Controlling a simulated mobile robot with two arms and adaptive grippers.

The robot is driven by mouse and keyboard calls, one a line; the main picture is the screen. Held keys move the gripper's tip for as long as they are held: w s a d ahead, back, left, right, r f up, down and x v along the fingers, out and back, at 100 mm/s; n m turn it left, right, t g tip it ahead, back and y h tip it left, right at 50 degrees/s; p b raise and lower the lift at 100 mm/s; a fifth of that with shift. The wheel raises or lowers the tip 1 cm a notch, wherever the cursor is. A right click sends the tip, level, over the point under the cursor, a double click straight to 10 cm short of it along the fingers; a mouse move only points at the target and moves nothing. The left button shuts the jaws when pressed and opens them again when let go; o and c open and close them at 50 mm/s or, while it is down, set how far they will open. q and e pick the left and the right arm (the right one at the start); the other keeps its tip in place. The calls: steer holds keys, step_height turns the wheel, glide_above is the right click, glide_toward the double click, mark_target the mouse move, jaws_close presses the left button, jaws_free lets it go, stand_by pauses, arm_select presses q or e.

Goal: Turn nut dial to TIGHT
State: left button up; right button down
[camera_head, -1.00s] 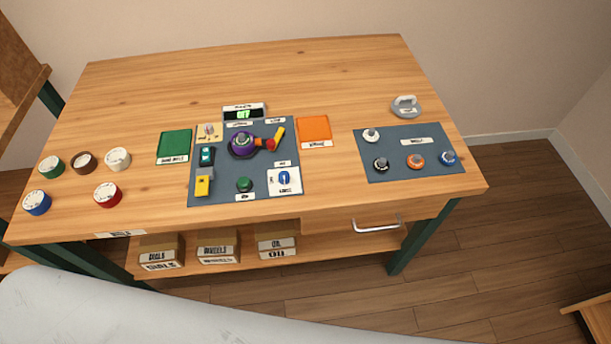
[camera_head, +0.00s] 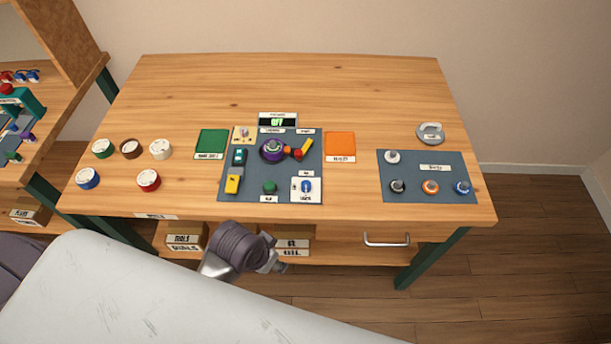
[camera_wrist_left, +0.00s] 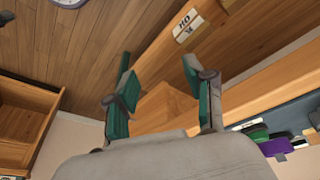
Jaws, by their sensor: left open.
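A grey-blue panel (camera_head: 293,165) lies on the table with several dials, knobs and levers. It carries a purple dial (camera_head: 274,149), a green knob (camera_head: 269,187), and a blue dial (camera_head: 306,186) on a white plate. The labels are too small to read, so I cannot tell which one is the nut dial. My left gripper (camera_wrist_left: 157,68) shows in the left wrist view with its green-sided fingers apart and nothing between them. In the head view my arm shows in front of the table's front edge, below the panel. My right gripper is not in view.
A second panel (camera_head: 437,171) with several knobs lies at the right. Loose round dials, including a red one (camera_head: 148,181), sit at the left. A green mat (camera_head: 212,143) and an orange mat (camera_head: 340,145) flank the first panel. A drawer handle (camera_head: 386,241) juts out below the tabletop.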

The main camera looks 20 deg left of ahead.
arm_select(q)
steer(key=w+d+r+m+h, duration=0.1)
steer(key=w+d+r+m, duration=0.3)
steer(key=r, duration=0.4)
step_height(320, 180, up, 10)
steer(key=m+g+y+p, duration=0.1)
steer(key=m+g+y, duration=0.15)
steer(key=m, duration=0.45)
glide_above(305, 184)
steer(key=shift+g, duration=0.35)
step_height(305, 184, down, 13)
steer(key=shift+f+p, duration=0.2)
steer(key=shift+p, duration=0.55)
jaws_close()
